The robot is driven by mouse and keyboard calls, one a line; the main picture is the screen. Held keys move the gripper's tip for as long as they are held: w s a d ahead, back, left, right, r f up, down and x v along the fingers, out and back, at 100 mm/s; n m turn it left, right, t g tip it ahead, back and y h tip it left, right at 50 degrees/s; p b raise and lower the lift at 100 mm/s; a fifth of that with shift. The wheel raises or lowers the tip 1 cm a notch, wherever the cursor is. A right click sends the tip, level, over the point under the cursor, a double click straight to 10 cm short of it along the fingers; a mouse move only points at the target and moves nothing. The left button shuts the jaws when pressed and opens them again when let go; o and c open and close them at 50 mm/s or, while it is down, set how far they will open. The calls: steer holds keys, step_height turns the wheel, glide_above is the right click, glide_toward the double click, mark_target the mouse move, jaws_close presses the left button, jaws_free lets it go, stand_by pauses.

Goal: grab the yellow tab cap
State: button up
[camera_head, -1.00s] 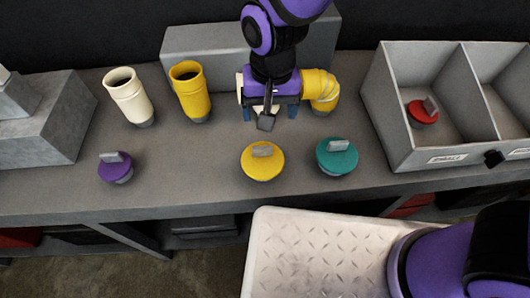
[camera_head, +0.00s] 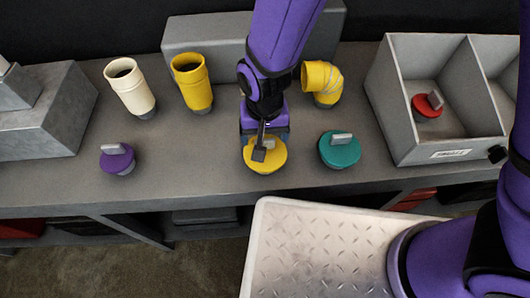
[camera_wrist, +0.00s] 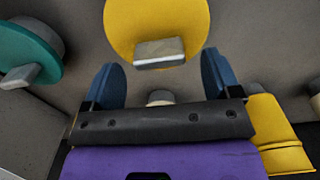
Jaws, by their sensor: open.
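The yellow tab cap (camera_head: 265,158) is a round yellow disc with a grey tab on top, standing near the front of the bench. In the wrist view the yellow cap (camera_wrist: 157,22) lies just beyond my fingertips, its grey tab (camera_wrist: 160,52) centred between them. My gripper (camera_head: 264,140) is over the cap's back part and hides some of it. In the wrist view my gripper (camera_wrist: 162,75) has its two blue fingers wide apart with nothing between them. I cannot tell whether a finger touches the cap.
A teal tab cap (camera_head: 340,150) stands to the right and a purple one (camera_head: 117,158) to the left. A white pipe (camera_head: 130,88), a yellow pipe (camera_head: 192,82) and a yellow elbow (camera_head: 322,82) stand behind. A grey divided bin (camera_head: 425,152) at right holds a red cap (camera_head: 428,106).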

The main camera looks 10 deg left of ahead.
steer(key=shift+f, duration=1.2)
steer(key=shift+c, duration=0.2)
steer(key=c, duration=1)
steer(key=shift+r, duration=0.2)
